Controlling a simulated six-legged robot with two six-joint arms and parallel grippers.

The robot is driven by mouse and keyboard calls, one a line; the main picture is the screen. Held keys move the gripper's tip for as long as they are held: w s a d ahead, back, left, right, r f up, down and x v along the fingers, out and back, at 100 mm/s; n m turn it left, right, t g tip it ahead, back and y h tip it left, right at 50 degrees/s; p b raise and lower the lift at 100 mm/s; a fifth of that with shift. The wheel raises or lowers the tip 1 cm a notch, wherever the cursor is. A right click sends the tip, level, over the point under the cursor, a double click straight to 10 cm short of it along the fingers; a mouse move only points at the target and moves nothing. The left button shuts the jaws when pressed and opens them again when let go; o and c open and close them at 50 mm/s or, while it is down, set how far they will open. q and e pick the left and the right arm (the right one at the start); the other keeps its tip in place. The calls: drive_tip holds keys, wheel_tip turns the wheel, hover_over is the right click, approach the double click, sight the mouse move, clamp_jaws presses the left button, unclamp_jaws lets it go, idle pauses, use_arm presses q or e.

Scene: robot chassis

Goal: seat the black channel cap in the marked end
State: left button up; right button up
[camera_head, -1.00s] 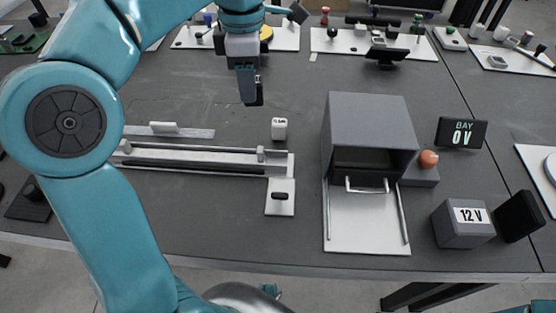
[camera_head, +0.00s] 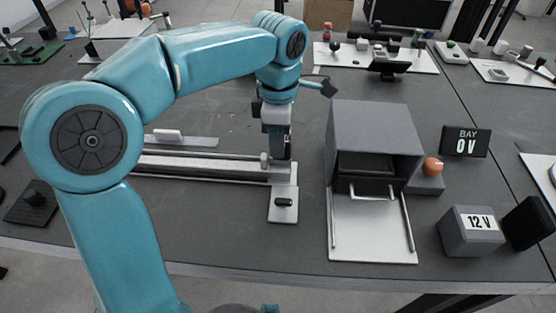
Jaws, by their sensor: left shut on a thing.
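The channel (camera_head: 215,167) is a long pale rail with a dark slot, lying left of centre. My left gripper (camera_head: 283,153) points down over its right end and is shut on the black channel cap (camera_head: 288,149), of which only a small dark part shows beside the fingers. I cannot tell whether the cap touches the channel or sits in it. A small pale post (camera_head: 264,160) stands on the channel just left of the fingers. My right gripper is not in view.
A grey bay box (camera_head: 375,130) with a handled drawer and pale front plate stands close on the right. A pale strip (camera_head: 200,142) lies behind the channel.

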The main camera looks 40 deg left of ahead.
use_arm(q)
wheel_tip(320, 180, down, 4)
drive_tip(key=shift+f+b, duration=0.2)
drive_tip(key=shift+b, duration=0.45)
drive_tip(key=shift+f, duration=0.35)
drive_tip(key=shift+f, duration=0.1)
drive_tip(key=o, duration=1)
